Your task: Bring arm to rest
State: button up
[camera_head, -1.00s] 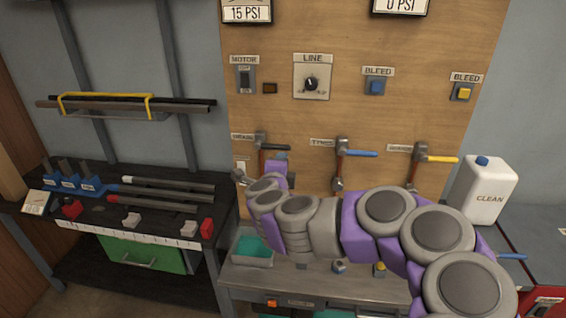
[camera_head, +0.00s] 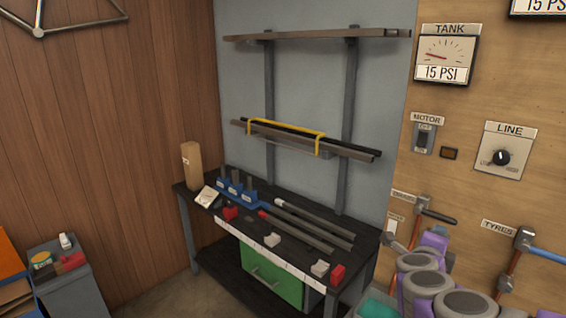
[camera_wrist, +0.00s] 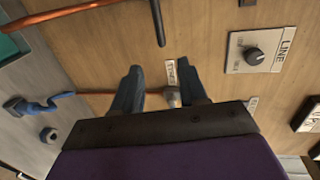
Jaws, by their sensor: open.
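My arm, purple and grey, shows at the lower right of the head view, in front of the wooden panel (camera_head: 455,160). In the wrist view my gripper (camera_wrist: 165,80) points at the panel with its two dark fingers apart. A grey valve fitting (camera_wrist: 172,97) on a copper pipe appears between the fingers in the picture; I cannot tell whether they touch it. Nothing is seen held. In the head view the gripper's fingers are hidden or too small to make out.
The panel carries the LINE knob (camera_head: 501,158), the MOTOR switch (camera_head: 423,138) and the TANK gauge (camera_head: 446,58). A black workbench (camera_head: 345,262) with rods and red blocks stands left of my arm. A grey cabinet (camera_head: 72,285) stands at the far left.

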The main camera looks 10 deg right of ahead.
jog(key=w+a+r+n+t+y, duration=0.2)
jog(key=a+n+y, duration=0.25)
jog(key=a, duration=0.35)
jog(key=w+a+r+n+t+y, duration=0.1)
jog(key=w+a+n+t+y, duration=0.25)
jog(key=a+n, duration=0.4)
jog(key=s+a+f+n+g+y, duration=0.2)
jog(key=s+a+f+n+y, duration=0.15)
jog(key=a, duration=0.45)
jog(key=s+a+f+n+g+y, duration=0.2)
jog(key=s+a+n+g+y, duration=0.15)
jog(key=a, duration=0.45)
jog(key=s+a+f+n+g+y, duration=0.1)
jog(key=s+a+f+n+g, duration=0.25)
jog(key=s, duration=0.35)
jog(key=s+d+f+n+g+h, duration=0.1)
jog(key=s+d+f+g, duration=0.1)
jog(key=s, duration=0.5)
jog(key=s+d+f+n+g+h, duration=0.2)
jog(key=s+g, duration=0.2)
jog(key=s, duration=0.4)
jog(key=s+d+f+n+g+h, duration=0.1)
jog(key=s+d+f+n+g, duration=0.1)
jog(key=s, duration=0.6)
jog(key=shift+d+g, duration=0.3)
jog(key=shift+g, duration=0.25)
